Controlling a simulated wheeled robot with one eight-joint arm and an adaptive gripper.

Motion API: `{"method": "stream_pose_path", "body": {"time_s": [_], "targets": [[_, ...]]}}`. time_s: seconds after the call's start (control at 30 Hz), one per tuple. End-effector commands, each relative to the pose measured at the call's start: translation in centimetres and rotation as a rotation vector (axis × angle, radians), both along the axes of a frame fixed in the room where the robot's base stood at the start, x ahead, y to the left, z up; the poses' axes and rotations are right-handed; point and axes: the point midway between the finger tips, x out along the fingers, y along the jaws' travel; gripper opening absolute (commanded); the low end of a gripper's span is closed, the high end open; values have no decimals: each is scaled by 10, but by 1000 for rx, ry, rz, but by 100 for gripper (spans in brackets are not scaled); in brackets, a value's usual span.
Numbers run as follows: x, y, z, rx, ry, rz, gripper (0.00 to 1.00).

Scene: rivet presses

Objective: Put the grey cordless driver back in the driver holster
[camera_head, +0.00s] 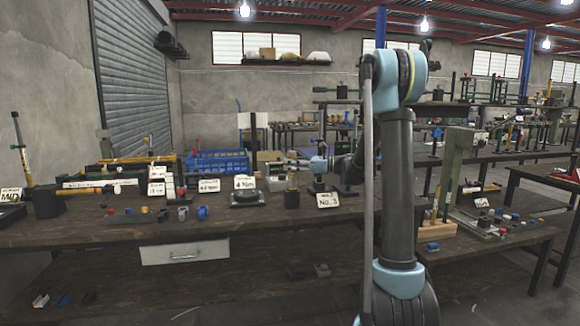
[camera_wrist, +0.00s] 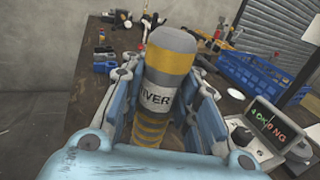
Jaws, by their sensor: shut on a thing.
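My gripper (camera_wrist: 160,100) is shut around a grey cylinder-shaped body with yellow bands, the driver (camera_wrist: 172,62). Its label reads "...IVER" and its grey end points up in the wrist view; its lower part is hidden between the fingers. In the head view my gripper (camera_head: 292,162) is small and points left above the back of the long bench, and the driver cannot be made out there. I cannot tell for sure which thing is the driver holster; dark block-like stands, such as one (camera_head: 292,198) near the "No. 3" sign (camera_head: 328,200), stand below my gripper.
The brown bench (camera_head: 130,235) holds a "4 Nm" sign (camera_head: 245,182), a blue crate (camera_head: 218,162) and several small coloured parts at the front. A display with OK and NG (camera_wrist: 268,122) is close to my gripper at the right. The bench's front strip is mostly clear.

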Motion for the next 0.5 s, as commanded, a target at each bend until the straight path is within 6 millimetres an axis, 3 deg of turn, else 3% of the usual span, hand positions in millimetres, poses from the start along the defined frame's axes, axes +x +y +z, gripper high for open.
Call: {"method": "stream_pose_path", "body": {"time_s": [0.4,0.43,0.5], "targets": [[0,0,-7,1,0,0,0],[0,0,-7,1,0,0,31],[0,0,-7,1,0,0,47]]}}
